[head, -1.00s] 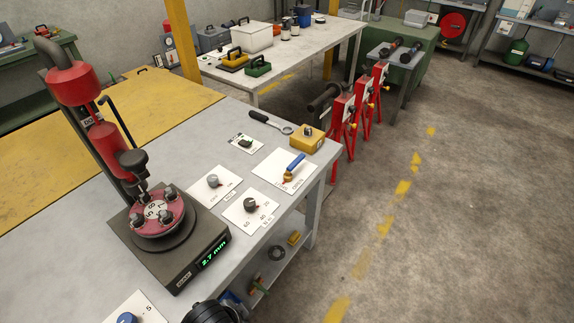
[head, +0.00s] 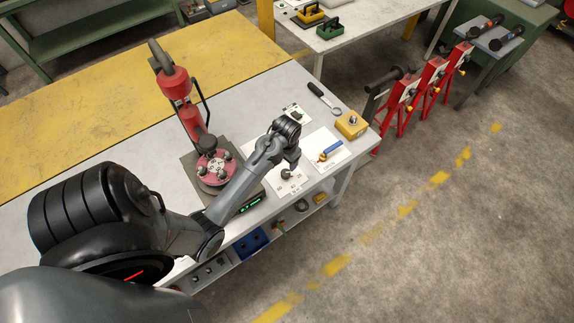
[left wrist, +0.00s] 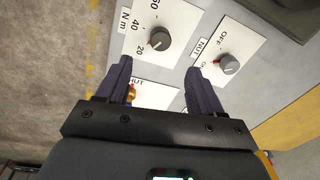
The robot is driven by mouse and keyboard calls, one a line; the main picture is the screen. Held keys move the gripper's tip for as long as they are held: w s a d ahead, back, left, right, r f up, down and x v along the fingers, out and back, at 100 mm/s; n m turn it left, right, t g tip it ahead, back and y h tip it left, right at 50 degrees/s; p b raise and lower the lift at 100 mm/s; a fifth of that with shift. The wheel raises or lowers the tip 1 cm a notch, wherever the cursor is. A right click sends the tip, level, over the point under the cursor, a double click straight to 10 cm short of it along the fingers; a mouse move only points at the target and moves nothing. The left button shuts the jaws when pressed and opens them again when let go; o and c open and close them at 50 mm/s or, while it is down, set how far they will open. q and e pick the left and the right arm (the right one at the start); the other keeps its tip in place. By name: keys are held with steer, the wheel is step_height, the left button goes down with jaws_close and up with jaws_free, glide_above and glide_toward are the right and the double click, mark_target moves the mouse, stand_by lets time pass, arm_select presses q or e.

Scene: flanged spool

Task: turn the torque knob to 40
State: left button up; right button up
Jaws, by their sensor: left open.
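The torque knob (left wrist: 159,38) is a round grey knob with a red mark, on a white plate (left wrist: 180,17) marked 20, 40, 60 and N m. I cannot tell exactly which number the mark faces. In the head view the knob (head: 287,175) sits near the bench's front edge, just below my left gripper (head: 293,163). In the left wrist view my left gripper (left wrist: 159,66) is open and empty. Its two dark purple fingers are apart, and the knob shows beyond their tips, not between them. My right gripper is not in view.
A second grey knob (left wrist: 229,64) on a plate marked OFF and NUT is close to one finger. The red press (head: 181,100) stands left of my forearm.

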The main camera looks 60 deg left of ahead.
mark_target(286, 172)
arm_select(q)
steer(key=shift+n+h, duration=0.4)
steer(key=shift+h, duration=0.1)
steer(key=f, duration=0.4)
steer(key=a+f, duration=0.1)
steer(key=f, duration=0.3)
steer(key=w+f, duration=0.1)
steer(key=f, duration=0.3)
steer(key=shift+a, duration=0.35)
steer(key=c, duration=1.1)
steer(key=shift+o, duration=0.2)
